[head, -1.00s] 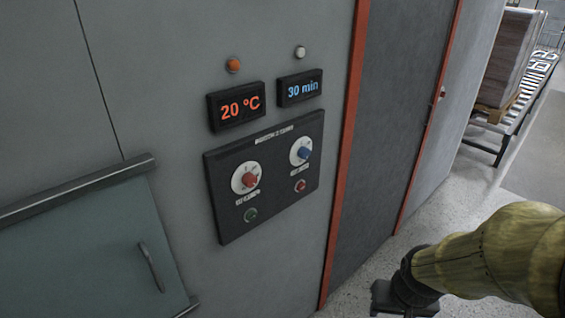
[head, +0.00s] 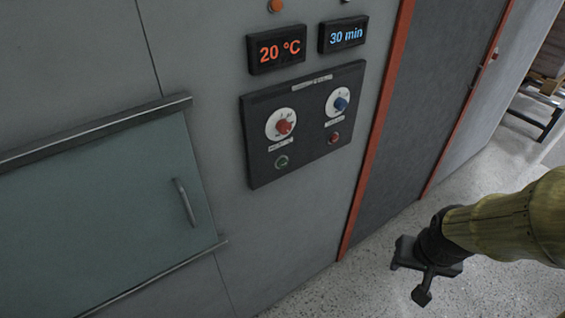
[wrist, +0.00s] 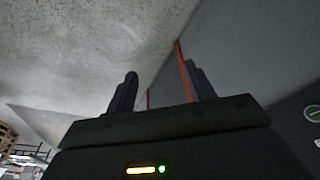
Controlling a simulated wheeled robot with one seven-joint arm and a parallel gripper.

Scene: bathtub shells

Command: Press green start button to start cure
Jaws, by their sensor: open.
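The green start button (head: 282,161) is small and round, at the lower left of a black control panel (head: 262,172) on the grey wall. My gripper (head: 422,292) is at the lower right of the head view, well apart from the panel. In the wrist view its two dark fingers (wrist: 160,92) stand apart with nothing between them.
Displays read 20 °C (head: 277,50) and 30 min (head: 343,34). A greenish hatch (head: 100,215) with a handle (head: 185,203) is at the left. A red-edged dark door (head: 440,90) stands right of the panel. The speckled floor (head: 340,290) is clear near my gripper.

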